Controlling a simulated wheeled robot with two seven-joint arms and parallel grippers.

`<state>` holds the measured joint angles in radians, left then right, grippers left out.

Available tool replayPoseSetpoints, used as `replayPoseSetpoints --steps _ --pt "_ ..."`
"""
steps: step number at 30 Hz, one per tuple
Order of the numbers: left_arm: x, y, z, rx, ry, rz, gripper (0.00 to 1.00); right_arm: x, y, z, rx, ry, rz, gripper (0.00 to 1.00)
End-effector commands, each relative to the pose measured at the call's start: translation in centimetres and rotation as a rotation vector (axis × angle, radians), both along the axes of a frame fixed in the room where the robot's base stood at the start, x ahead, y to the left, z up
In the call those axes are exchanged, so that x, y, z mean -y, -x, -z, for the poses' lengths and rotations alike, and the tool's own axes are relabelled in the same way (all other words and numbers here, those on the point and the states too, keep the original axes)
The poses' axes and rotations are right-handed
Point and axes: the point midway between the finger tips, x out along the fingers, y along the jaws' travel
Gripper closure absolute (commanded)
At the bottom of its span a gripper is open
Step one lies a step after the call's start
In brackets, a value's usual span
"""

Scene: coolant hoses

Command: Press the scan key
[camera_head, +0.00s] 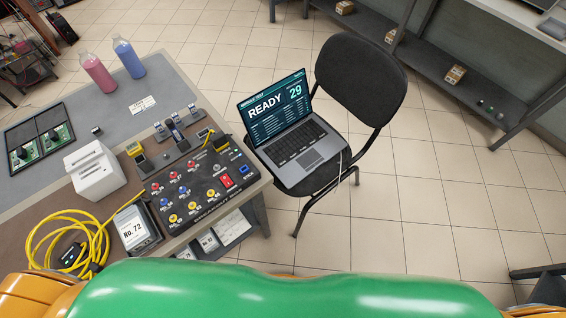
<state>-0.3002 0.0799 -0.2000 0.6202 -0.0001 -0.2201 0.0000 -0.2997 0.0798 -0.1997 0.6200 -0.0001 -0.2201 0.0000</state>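A laptop (296,148) sits open on the seat of a black chair, its screen (274,106) reading "READY" and "29". Its dark keyboard (294,141) faces up, but single key labels are too small to read. A black panel box (203,205) on the table carries red, blue and yellow fittings in rows. A red switch (227,181) and a small blue button (244,169) are near its right end. I cannot tell from the labels which key is the scan key. Neither of my grippers shows in the head view.
A yellow coiled cable (65,238), a display unit (133,230) and a white printer-like box (95,170) are on the table. Pink (98,73) and blue (128,58) bottles stand behind. The chair (361,75) is beside the table's right edge. Tiled floor right of it is clear.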

Motion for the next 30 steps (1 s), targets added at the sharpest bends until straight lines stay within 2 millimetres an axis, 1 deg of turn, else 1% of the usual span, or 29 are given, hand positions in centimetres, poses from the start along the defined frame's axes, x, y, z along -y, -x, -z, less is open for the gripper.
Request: replayPoseSetpoints --steps 1,2,3,5,30 --pt "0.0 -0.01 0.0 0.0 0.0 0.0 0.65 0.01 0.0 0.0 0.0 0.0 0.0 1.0" --pt "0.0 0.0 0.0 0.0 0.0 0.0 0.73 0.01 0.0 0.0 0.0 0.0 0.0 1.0" --pt "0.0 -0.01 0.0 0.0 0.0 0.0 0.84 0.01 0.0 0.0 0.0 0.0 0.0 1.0" --pt "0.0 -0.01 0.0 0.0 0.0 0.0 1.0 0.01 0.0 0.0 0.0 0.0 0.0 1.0" --pt "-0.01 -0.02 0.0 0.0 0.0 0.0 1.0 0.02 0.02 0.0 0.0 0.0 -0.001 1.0"
